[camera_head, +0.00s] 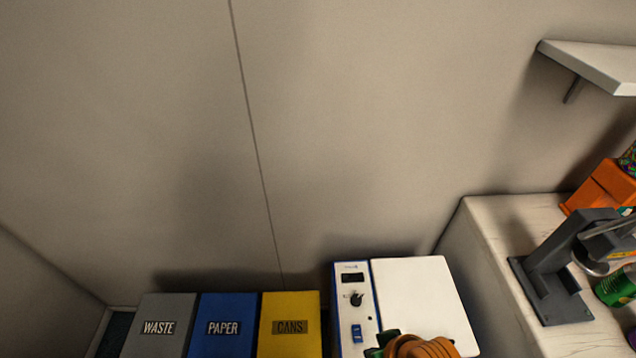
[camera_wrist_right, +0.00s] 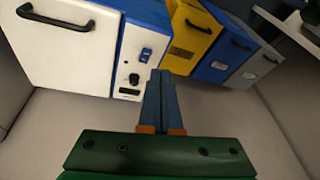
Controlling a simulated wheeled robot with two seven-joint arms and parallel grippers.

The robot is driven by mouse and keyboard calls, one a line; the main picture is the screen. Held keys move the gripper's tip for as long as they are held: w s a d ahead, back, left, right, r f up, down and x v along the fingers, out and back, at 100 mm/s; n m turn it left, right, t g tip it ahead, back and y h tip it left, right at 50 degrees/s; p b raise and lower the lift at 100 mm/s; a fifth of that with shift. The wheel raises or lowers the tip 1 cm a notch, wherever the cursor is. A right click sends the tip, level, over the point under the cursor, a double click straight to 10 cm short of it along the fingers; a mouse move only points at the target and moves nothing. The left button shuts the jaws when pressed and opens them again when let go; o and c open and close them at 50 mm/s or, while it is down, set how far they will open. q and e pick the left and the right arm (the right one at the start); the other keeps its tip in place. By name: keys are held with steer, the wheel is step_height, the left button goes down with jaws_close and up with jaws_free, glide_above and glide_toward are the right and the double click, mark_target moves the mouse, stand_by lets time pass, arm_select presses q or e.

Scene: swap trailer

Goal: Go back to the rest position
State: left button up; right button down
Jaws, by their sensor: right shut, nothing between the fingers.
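My right gripper (camera_wrist_right: 161,78) shows in the right wrist view. Its two blue fingers lie together, shut and empty, pointing towards the white box with a blue-edged control panel (camera_wrist_right: 133,62). Orange pads and a green body show at the base of the fingers. In the head view the same white box (camera_head: 421,295) stands at bottom centre, and orange and green parts that look like my right arm overlap its front edge. The fingers cannot be made out there. My left gripper is in neither view.
Grey WASTE (camera_head: 159,309), blue PAPER (camera_head: 223,308) and yellow CANS (camera_head: 290,306) bins stand left of the white box. At right a worktop (camera_head: 490,217) holds a dark press (camera_head: 556,270), a green can (camera_head: 616,287) and an orange object (camera_head: 600,188). A shelf (camera_head: 600,65) juts out above.

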steer(key=s+d+m+h, duration=0.1)
steer(key=s+d+h, duration=0.15)
steer(key=d, duration=0.35)
step_height(320, 180, down, 15)
steer(key=s+b, duration=0.2)
steer(key=s+d+f+g+b, duration=0.1)
steer(key=s+d+f+g, duration=0.1)
steer(key=s+f, duration=1)
steer(key=shift+s+f, duration=0.3)
steer(key=shift+f, duration=0.3)
steer(key=shift+y, duration=0.25)
